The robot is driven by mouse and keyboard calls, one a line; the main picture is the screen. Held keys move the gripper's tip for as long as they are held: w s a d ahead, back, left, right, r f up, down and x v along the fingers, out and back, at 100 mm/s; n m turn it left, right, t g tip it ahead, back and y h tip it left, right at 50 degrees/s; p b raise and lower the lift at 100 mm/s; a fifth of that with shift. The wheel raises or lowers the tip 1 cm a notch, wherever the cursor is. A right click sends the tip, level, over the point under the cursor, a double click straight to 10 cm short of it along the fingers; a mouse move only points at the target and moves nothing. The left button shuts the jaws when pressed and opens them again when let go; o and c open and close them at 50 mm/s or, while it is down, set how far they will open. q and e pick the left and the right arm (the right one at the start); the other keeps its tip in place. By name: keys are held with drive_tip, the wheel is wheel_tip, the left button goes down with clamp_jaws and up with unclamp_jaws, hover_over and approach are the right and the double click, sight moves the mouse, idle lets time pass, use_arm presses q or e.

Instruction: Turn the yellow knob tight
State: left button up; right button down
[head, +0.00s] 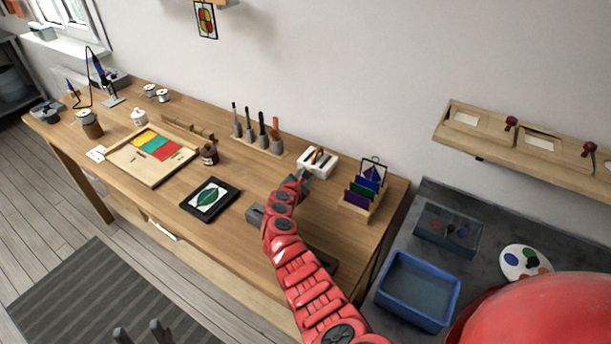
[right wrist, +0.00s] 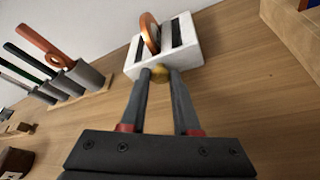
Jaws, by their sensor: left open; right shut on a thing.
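The yellow knob (right wrist: 160,73) is on the near side of a white block (right wrist: 186,57), seen in the right wrist view. My right gripper (right wrist: 160,77) is shut on the knob, one finger on each side. The white block also shows in the head view (head: 329,161), towards the back of the wooden bench. There my right arm reaches up to its near side, and the knob is hidden. A copper-coloured disc (right wrist: 149,34) stands upright in one slot of the block. My left gripper (head: 140,335) is open and empty at the bottom left of the head view, over the floor.
A tool rack (head: 258,143) with several upright tools stands left of the block. A rack of coloured glass (head: 357,201) stands to the right. A black tablet-like panel (head: 210,199) and a wooden tray (head: 122,163) lie on the bench (head: 232,232). A blue tub (head: 419,290) is further right.

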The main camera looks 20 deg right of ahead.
drive_tip(key=c, duration=0.6)
unclamp_jaws()
drive_tip(key=shift+c, duration=0.2)
